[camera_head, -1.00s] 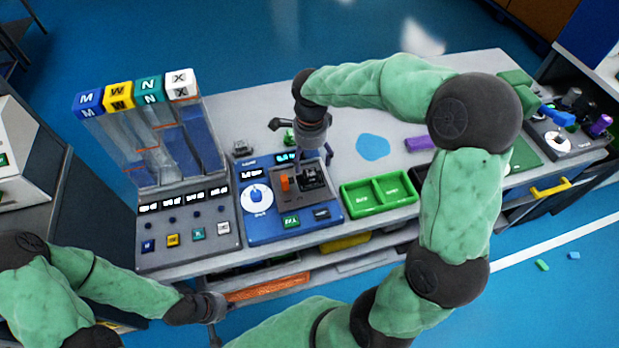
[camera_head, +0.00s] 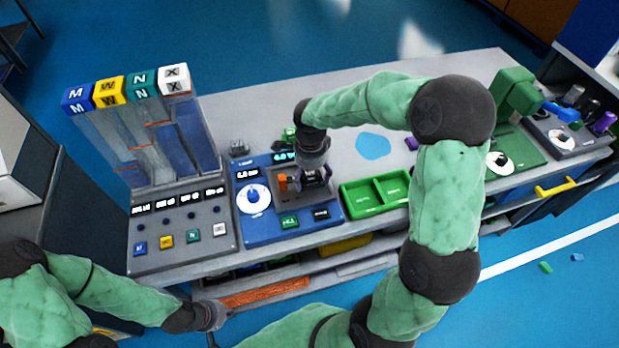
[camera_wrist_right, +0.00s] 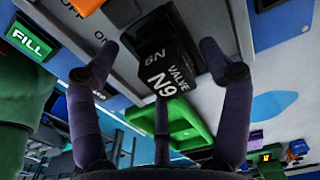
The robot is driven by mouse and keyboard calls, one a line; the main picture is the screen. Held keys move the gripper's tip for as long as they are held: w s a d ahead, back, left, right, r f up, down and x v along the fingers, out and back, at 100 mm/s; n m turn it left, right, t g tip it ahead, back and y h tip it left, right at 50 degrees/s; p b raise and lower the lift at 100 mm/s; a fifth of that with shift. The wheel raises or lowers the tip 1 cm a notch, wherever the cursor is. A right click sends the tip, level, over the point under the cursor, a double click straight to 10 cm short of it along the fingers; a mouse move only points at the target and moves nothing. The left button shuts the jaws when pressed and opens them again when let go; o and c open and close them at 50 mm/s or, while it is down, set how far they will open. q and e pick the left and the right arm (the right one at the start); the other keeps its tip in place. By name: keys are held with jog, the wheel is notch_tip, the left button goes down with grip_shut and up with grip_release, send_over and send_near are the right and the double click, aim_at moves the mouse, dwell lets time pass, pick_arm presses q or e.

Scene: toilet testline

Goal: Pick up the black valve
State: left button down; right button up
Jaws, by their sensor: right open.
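The black valve (camera_wrist_right: 162,62), a dark block with white "VALVE N9" lettering, sits at the grey panel of the blue station, seen in the right wrist view. My right gripper (camera_wrist_right: 158,50) is open, its purple fingers on either side of the valve with gaps visible. In the head view the right gripper (camera_head: 312,180) points down over the grey panel (camera_head: 290,204) and hides most of the valve. My left gripper (camera_head: 222,314) is low at the left, in front of the bench and away from the valve; its finger state is unclear.
An orange part (camera_head: 284,183) stands close beside the right gripper. A green two-part tray (camera_head: 376,194) is to the right. The clear-tube dispenser with lettered cubes (camera_head: 165,140) stands at left. The bench top behind, near the blue patch (camera_head: 373,145), is mostly clear.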

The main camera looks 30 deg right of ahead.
jog(key=c, duration=1.4)
jog(key=shift+o, duration=0.2)
jog(key=shift+r, duration=0.2)
